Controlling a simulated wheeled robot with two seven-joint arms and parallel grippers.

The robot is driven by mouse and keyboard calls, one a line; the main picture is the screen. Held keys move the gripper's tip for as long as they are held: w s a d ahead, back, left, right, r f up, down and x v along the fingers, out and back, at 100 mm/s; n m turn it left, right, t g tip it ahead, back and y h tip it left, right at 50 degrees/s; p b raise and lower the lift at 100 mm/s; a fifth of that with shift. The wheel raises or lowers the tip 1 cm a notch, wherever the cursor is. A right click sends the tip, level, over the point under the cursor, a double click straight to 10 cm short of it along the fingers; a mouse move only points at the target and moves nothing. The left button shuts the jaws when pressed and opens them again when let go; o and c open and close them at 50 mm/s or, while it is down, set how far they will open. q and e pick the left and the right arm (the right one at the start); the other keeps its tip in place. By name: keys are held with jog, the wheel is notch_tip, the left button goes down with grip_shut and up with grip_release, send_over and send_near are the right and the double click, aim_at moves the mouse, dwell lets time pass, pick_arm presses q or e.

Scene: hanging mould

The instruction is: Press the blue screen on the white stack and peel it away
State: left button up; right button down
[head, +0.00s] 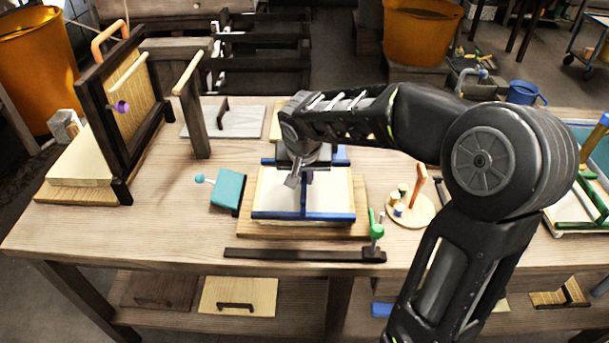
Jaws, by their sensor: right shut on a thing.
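The blue screen (290,215), a blue frame with a pale panel, lies flat over the stack in the middle of the table. The white stack (262,222) shows as a pale edge under its front left, on a wooden board (362,200). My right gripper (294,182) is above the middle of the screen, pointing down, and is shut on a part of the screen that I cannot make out. The wrist hides the screen's far middle. My left gripper is not in view.
A teal block with a ball knob (228,188) stands left of the screen. A dark bar (290,254) with a green clamp (376,228) lies in front. A round wooden stand (411,211) is to the right. A dark upright frame (120,115) stands at the left. The front left tabletop is clear.

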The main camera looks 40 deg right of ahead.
jog(key=shift+f+b, duration=0.85)
jog(key=shift+b, duration=0.1)
dwell(0.9)
jog(key=shift+s+f+b, duration=0.2)
jog(key=shift+f+b, duration=0.05)
jog(key=shift+b, duration=0.1)
dwell(1.8)
jog(key=shift+r, duration=0.25)
jog(key=shift+w+r+p, duration=0.2)
jog(key=shift+r+p, duration=0.6)
jog(key=shift+r, duration=0.4)
jog(key=shift+r, duration=0.1)
jog(key=shift+r+p, duration=2.2)
jog(key=shift+r, duration=1.25)
jog(key=shift+f, duration=0.1)
